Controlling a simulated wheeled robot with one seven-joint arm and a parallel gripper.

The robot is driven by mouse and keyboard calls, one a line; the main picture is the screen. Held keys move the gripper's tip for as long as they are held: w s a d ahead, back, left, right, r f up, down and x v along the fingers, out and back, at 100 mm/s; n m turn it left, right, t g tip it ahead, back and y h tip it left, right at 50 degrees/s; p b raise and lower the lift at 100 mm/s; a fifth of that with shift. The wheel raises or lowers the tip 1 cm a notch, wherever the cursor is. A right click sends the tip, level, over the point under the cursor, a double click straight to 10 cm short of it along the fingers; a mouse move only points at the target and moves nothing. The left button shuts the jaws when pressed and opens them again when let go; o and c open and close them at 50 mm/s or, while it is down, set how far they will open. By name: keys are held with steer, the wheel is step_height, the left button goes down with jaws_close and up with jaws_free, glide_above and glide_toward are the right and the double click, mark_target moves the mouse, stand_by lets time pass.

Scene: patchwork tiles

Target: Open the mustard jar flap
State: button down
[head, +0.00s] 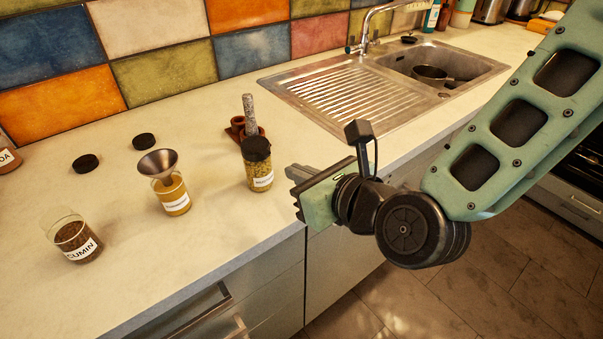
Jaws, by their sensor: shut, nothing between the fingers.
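A clear jar of yellow-green grains (259,172) stands upright on the counter, with a white label that is only partly readable. Its black lid (256,148) sits on top and looks closed; I cannot make out the flap itself. My gripper (291,173) is just to the right of the jar, near the counter's front edge, apart from it in the picture. Its fingers are shut with nothing between them. My gripper's body hides part of the counter edge.
A grey pestle (249,112) and brown holder (237,127) stand behind the jar. Left are a yellow jar (172,196) with a metal funnel (158,163), an open cumin jar (76,240) and loose black lids (86,163). A sink (385,85) lies behind right.

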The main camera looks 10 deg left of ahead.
mark_target(266, 158)
steer(key=p+x, duration=0.1)
steer(key=x, duration=0.6)
steer(key=shift+a, duration=0.1)
steer(key=shift+r, duration=0.1)
steer(key=shift+r+p, duration=0.15)
steer(key=shift+p, duration=0.3)
steer(key=shift+g+h+p, duration=0.5)
steer(key=shift+r+g+h+p, duration=0.4)
steer(key=shift+g+h+p, duration=0.25)
steer(key=shift+p, duration=0.55)
